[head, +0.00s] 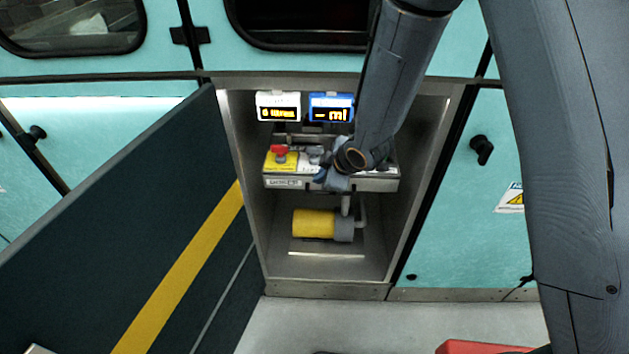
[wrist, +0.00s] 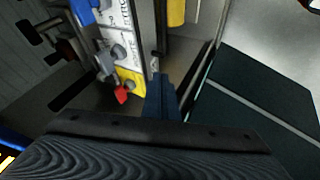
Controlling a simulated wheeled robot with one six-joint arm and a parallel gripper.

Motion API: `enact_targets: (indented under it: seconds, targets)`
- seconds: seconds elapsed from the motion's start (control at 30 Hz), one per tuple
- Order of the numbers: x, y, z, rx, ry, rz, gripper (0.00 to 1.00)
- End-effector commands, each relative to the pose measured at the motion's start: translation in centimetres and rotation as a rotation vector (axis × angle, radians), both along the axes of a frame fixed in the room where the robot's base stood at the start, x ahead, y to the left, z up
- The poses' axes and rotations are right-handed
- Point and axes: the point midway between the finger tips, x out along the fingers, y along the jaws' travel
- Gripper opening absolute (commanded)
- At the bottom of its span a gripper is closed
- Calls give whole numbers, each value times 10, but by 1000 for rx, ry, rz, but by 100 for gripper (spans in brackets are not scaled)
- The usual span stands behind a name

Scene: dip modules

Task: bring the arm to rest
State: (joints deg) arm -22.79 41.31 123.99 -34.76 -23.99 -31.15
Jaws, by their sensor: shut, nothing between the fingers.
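My arm (head: 398,85) reaches down from the top of the head view into an open metal cabinet bay. In the wrist view my gripper (wrist: 161,82) shows as dark fingers, shut and empty. The control box (head: 380,184) has a yellow panel with a red knob (head: 280,150) at its left end. In the wrist view the red knob (wrist: 122,95) is left of the fingers. I cannot tell whether the gripper touches the box.
Two lit displays, one white (head: 278,106) and one blue (head: 331,107), are above the box. A yellow cylinder (head: 314,223) is below it. A dark door panel with a yellow stripe (head: 180,270) stands open at left. The floor (head: 330,322) in front shows a red object (head: 480,347).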

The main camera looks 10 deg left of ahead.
Motion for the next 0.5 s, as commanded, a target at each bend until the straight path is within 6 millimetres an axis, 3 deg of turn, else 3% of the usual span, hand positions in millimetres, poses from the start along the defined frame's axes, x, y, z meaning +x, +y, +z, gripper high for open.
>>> enact_targets:
  seconds: [0.2, 0.5]
  targets:
    - [-11, -10, 19, 0, 0, 0, 0]
    - [-14, -16, 26, -3, 5, -10, 0]
